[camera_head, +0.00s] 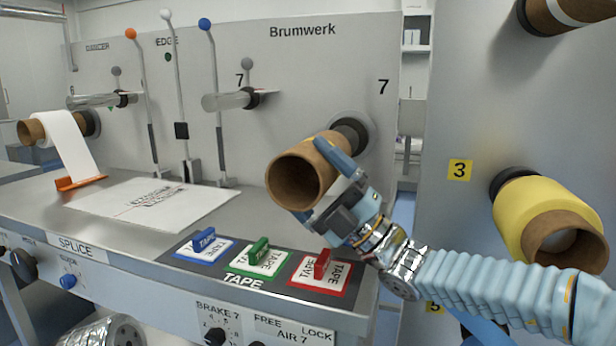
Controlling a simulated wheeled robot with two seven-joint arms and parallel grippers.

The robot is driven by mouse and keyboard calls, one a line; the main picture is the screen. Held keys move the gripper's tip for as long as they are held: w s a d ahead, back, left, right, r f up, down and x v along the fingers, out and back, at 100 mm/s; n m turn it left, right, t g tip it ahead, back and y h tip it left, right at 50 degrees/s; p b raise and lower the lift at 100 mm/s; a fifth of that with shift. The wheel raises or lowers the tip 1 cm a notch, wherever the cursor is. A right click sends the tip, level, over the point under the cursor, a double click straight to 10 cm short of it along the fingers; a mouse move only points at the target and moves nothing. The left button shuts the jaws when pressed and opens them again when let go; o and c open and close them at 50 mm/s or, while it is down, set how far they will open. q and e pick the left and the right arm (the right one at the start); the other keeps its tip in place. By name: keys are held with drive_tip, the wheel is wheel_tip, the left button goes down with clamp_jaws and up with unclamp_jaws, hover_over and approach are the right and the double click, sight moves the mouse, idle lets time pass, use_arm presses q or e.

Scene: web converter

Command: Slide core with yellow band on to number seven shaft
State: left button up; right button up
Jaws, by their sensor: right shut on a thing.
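A brown cardboard core (297,181) is held in my right gripper (325,190), its open end facing me. A small yellow patch shows on its upper edge by the upper finger; most of any band is hidden. I cannot tell whether the core is around the shaft or just in front. My left gripper is not in view.
Blue, green and red tape blocks (322,264) lie on the bench below the core. A thinner horizontal roller (228,101) and upright levers (213,90) stand to the left. A yellow roll (530,207) sticks out of the right panel near my arm.

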drive_tip(key=shift+w+d+r, duration=0.1)
drive_tip(key=shift+w+d, duration=0.1)
drive_tip(key=shift+w, duration=0.3)
drive_tip(key=shift+w+d, duration=0.15)
drive_tip(key=shift+w, duration=0.3)
idle(0.3)
